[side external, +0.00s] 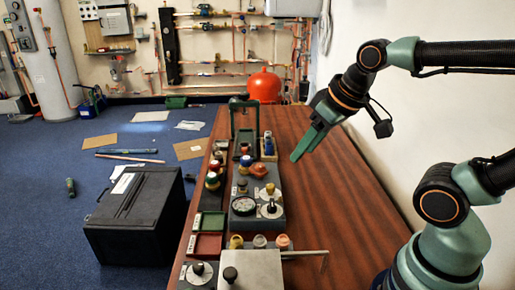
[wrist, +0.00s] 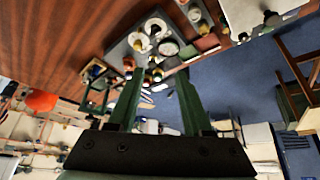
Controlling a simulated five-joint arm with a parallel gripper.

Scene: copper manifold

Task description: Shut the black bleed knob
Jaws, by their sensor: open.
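A black knob (side external: 271,206) stands on a white disc on the grey manifold block (side external: 245,222); I take it for the bleed knob, though its label cannot be read. In the wrist view the likely same knob (wrist: 155,28) is small, near the top, beyond the fingertips. A yellow-topped knob (side external: 270,188) stands just behind it, and a dark-rimmed gauge (side external: 243,205) to its left. My gripper (side external: 296,157) is open and empty, above the table, behind and right of the knob. The green fingers show apart in the wrist view (wrist: 158,76). Whether the knob is turned open or shut cannot be told.
A silver box (side external: 262,268) with another black knob stands at the front. Red and green trays (side external: 207,245), coloured caps and small fittings crowd the left edge. A green frame (side external: 243,118) rises at the back. The table's right side (side external: 340,215) is clear.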

